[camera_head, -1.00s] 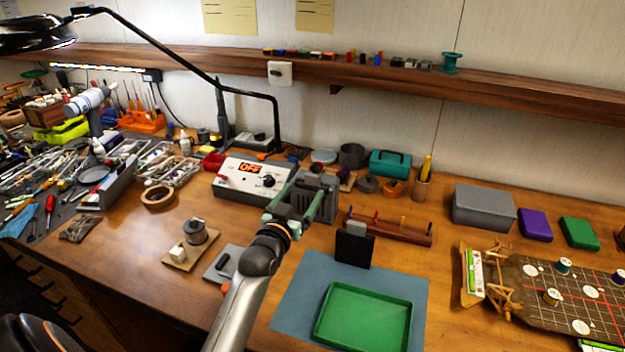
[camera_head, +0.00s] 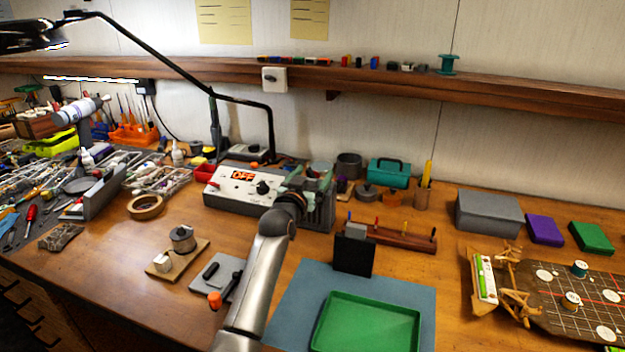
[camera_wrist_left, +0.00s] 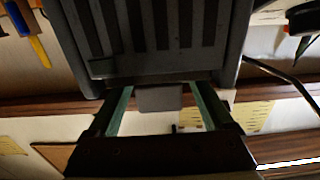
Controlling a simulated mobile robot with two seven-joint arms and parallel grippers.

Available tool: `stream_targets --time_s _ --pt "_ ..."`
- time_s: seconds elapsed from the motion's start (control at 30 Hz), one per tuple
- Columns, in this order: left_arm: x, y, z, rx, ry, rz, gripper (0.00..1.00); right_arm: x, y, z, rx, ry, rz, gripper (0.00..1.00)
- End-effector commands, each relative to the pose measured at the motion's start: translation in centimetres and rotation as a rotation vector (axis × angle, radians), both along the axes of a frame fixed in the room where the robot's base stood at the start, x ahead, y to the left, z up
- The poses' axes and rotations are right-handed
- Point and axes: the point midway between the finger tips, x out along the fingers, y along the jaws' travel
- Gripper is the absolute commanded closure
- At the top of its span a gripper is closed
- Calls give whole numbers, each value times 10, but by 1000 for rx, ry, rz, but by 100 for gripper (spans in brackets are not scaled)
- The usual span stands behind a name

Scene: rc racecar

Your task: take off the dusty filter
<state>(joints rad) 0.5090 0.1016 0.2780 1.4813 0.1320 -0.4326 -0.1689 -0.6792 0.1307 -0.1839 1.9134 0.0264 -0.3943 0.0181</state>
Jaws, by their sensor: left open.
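A grey boxy unit (camera_head: 320,214) with a slatted face stands at the back middle of the bench, beside the control box. I cannot tell which part is the dusty filter. My right gripper is out of view.
The white control box (camera_head: 245,188) reads OFF. A black upright panel (camera_head: 353,255) stands right of my arm, behind a green tray (camera_head: 368,325) on a blue mat (camera_head: 290,300). A wooden rack (camera_head: 395,236) is behind. A lamp arm (camera_head: 180,65) hangs over the left side.

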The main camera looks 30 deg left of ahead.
Motion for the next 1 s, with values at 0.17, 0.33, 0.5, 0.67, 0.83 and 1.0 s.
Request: stream_targets --time_s 0.17,0.33,0.5,0.67,0.83,1.0 --pt "0 0 0 0 0 0 15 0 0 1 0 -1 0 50" --pt "0 0 0 0 0 0 33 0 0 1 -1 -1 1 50" --pt "0 0 0 0 0 0 52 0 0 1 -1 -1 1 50" --pt "0 0 0 0 0 0 70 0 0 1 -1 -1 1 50" --pt "0 0 0 0 0 0 89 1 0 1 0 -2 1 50" --pt "0 0 0 0 0 0 100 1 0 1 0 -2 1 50"
